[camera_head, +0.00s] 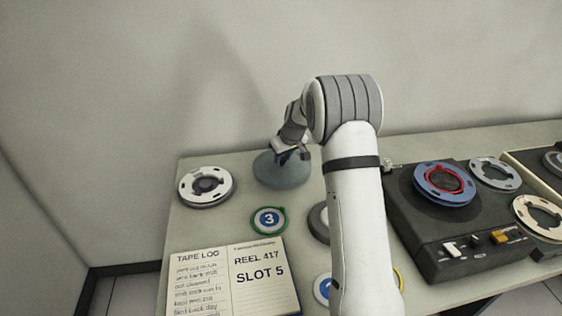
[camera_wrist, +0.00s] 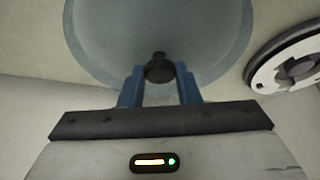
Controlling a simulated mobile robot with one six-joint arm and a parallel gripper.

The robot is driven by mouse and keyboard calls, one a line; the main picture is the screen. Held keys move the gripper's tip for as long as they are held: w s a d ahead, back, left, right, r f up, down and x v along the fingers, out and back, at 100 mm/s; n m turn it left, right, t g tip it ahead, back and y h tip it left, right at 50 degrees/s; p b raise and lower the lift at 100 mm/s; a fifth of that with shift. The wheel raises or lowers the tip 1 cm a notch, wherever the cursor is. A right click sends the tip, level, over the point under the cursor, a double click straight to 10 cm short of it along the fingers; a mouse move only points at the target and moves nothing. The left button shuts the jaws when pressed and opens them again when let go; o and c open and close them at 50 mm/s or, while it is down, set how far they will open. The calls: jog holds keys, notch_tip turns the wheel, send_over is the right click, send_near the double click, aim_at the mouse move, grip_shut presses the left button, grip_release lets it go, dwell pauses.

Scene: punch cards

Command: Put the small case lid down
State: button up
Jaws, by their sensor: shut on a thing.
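The small case lid (camera_head: 268,172) is a round, translucent blue-grey dome near the back left of the table. In the wrist view the lid (camera_wrist: 100,40) fills the upper middle, with a dark knob (camera_wrist: 159,68) at its centre. My gripper (camera_head: 291,154) is above the lid, with its blue fingers (camera_wrist: 159,82) on either side of the knob, shut on it. I cannot tell whether the lid's rim touches the table or what is under it.
A white reel (camera_head: 207,201) lies left of the lid. A green-rimmed disc marked 3 (camera_head: 269,220) lies in front, with an open tape log (camera_head: 233,280) nearer. A tape deck (camera_head: 430,250) stands to the right. The wall (camera_head: 150,70) is close behind.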

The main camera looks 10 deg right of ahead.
aim_at(282, 164)
jog(key=shift+f, duration=1.05)
jog(key=shift+f, duration=0.1)
jog(key=o, duration=0.5)
jog(key=shift+f, duration=0.1)
jog(key=o, duration=0.5)
